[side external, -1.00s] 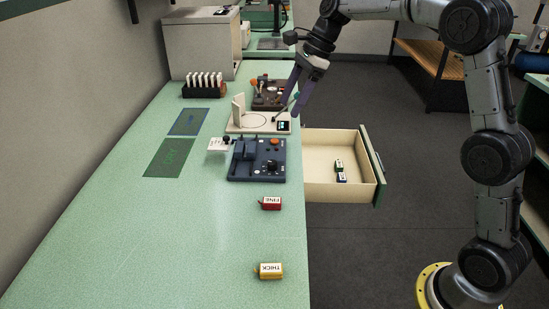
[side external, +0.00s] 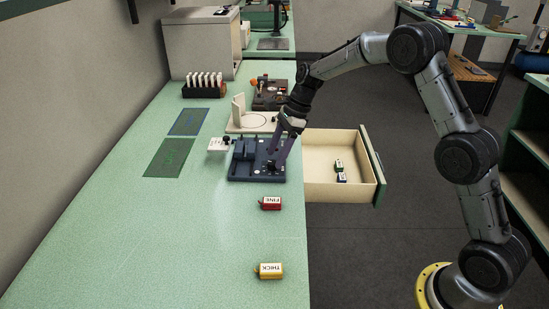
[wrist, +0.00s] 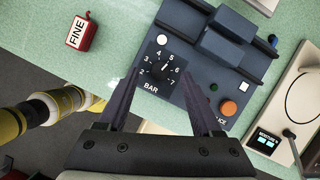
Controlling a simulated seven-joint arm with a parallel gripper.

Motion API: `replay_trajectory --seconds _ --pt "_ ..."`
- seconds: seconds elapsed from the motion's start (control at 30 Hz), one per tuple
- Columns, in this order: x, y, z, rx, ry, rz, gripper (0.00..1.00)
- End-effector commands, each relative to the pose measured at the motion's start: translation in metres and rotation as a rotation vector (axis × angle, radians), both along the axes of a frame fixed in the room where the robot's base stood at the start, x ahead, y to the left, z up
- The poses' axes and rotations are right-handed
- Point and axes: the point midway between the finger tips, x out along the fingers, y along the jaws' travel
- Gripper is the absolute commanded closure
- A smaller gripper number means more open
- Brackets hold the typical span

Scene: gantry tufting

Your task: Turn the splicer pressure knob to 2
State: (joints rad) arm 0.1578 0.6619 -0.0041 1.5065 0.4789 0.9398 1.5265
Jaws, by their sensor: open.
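The dark blue splicer (side external: 242,168) stands on the green bench, and it also fills the middle of the wrist view (wrist: 222,58). Its black pressure knob (wrist: 161,69) sits on a dial marked 2 to 7 above the word BAR. The knob's pointer looks turned towards 5, but it is small and hard to read. My gripper (side external: 273,162) is over the knob end of the splicer, pointing down. In the wrist view, its open fingers (wrist: 160,71) stand on either side of the knob with gaps. Contact cannot be told. The knob is hidden in the side view.
A red FINE block (side external: 271,203) and a yellow THICK block (side external: 270,271) lie on the bench nearer the camera. An orange button (wrist: 228,108) is on the splicer. An open drawer (side external: 325,191) juts out right. A pale device (side external: 238,122) stands behind the splicer.

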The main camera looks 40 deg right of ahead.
Motion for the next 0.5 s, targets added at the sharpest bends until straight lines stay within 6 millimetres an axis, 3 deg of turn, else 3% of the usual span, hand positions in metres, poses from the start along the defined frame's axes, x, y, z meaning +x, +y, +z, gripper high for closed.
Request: replay_trajectory --seconds 0.2,0.5 --pt "0.003 0.007 -0.017 0.000 0.000 0.000 0.34" --pt "0.003 0.007 -0.019 0.000 0.000 0.000 0.34"
